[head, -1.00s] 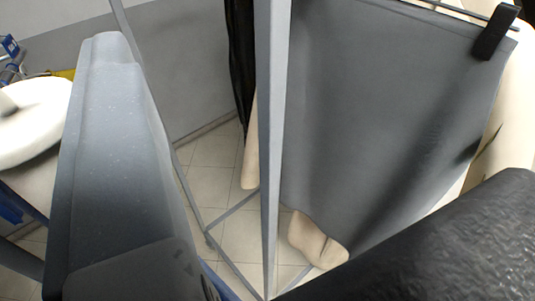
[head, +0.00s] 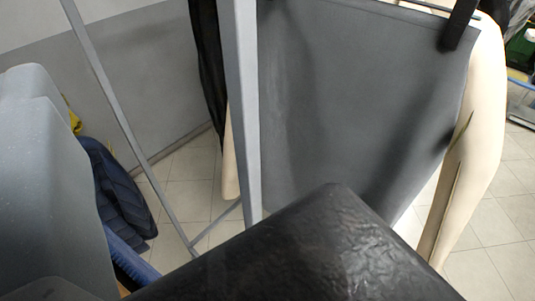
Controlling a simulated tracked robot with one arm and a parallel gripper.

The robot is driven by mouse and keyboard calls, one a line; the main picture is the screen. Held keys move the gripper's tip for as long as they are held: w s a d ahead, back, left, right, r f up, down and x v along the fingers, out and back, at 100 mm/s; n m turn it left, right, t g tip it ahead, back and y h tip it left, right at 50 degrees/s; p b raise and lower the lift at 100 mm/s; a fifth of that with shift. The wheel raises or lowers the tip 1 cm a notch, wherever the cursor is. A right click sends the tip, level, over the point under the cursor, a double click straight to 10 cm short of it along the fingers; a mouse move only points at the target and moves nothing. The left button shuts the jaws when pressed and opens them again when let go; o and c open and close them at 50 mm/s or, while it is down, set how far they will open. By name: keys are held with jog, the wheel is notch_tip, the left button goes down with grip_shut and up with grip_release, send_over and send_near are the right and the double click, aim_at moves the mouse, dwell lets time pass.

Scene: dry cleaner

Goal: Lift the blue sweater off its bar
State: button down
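I cannot pick out a blue sweater on a bar for certain. A dark navy, quilted-looking garment (head: 120,195) shows at the lower left, low behind a large grey shape that partly hides it. A brighter blue strip (head: 132,262) lies just below it, mostly hidden; I cannot tell what it is. No gripper fingers can be made out, so I cannot see whether my gripper is open or shut.
A grey upright post (head: 239,110) stands left of a hanging dark grey sheet-like garment (head: 350,100). A cream garment or form (head: 465,150) is on its right. A black, wrinkled surface (head: 310,250) fills the bottom middle, close by. Tiled floor (head: 185,180) shows between.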

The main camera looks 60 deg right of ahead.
jog(key=shift+w+a+f, duration=0.1)
jog(key=shift+w+f, duration=0.15)
jog(key=shift+w, duration=0.05)
dwell(0.5)
jog(key=shift+w+f+y, duration=0.2)
jog(key=shift+f+y, duration=0.05)
jog(key=shift+y, duration=0.05)
jog(key=shift+w, duration=0.2)
jog(key=shift+w, duration=0.1)
jog(key=shift+w+a+f+n+t+y, duration=0.1)
jog(key=shift+w+f+n+t+y, duration=0.25)
jog(key=shift+w+f, duration=0.35)
dwell(1.7)
jog(key=shift+w, duration=0.15)
jog(key=shift+w+f, duration=0.35)
jog(key=shift+w+f, duration=0.3)
jog(key=shift+f, duration=0.05)
jog(key=shift+a, duration=0.1)
